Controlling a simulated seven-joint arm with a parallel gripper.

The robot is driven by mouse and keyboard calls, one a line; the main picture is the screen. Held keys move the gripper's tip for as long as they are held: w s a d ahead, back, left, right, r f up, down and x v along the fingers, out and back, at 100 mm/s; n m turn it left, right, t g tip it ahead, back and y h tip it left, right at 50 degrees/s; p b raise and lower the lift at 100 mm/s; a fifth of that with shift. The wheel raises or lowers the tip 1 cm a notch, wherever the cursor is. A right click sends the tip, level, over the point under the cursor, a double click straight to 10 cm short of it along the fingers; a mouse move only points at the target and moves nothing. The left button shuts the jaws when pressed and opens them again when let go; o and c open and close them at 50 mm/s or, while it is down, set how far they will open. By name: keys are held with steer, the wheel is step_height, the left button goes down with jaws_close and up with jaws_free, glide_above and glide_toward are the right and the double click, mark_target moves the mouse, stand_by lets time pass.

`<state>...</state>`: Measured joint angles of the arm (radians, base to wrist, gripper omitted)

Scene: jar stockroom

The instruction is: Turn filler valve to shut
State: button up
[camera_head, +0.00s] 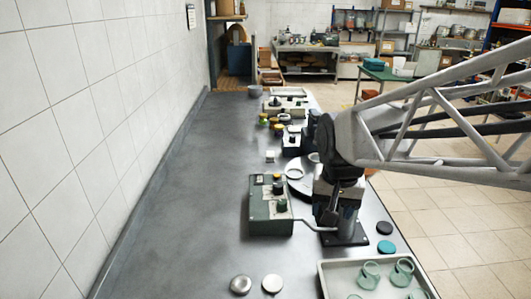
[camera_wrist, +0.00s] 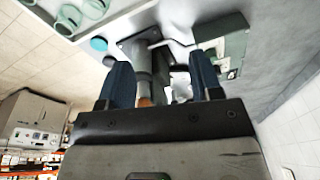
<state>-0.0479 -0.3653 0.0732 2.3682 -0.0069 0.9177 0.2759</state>
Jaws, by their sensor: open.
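The filler shows in the wrist view as a grey upright column (camera_wrist: 143,62) on a dark base plate (camera_wrist: 128,46). A small orange-brown part (camera_wrist: 145,101), possibly the valve handle, shows low between my fingers, partly hidden by the gripper body. In the head view the base plate (camera_head: 345,239) shows, but my arm hides most of the filler and I cannot make out the valve's position. My gripper (camera_wrist: 160,70) is open, its two dark blue fingers on either side of the column. I cannot tell whether they touch anything.
A green control box (camera_head: 269,216) with knobs stands left of the filler, joined by a pipe (camera_head: 315,228). A tray (camera_head: 326,280) of green glass jars and several lids (camera_head: 386,247) are at the front. More equipment stands behind. The counter's left side (camera_head: 190,215) is clear.

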steer(key=w+a+f+m, duration=0.2)
steer(key=w+a+f, duration=0.1)
steer(key=w, duration=0.9)
steer(key=m+g, duration=0.2)
glide_above(283, 201)
step_height(283, 201, down, 7)
steer(key=shift+f, duration=0.1)
steer(key=shift+f, duration=3.85)
steer(key=c, duration=0.9)
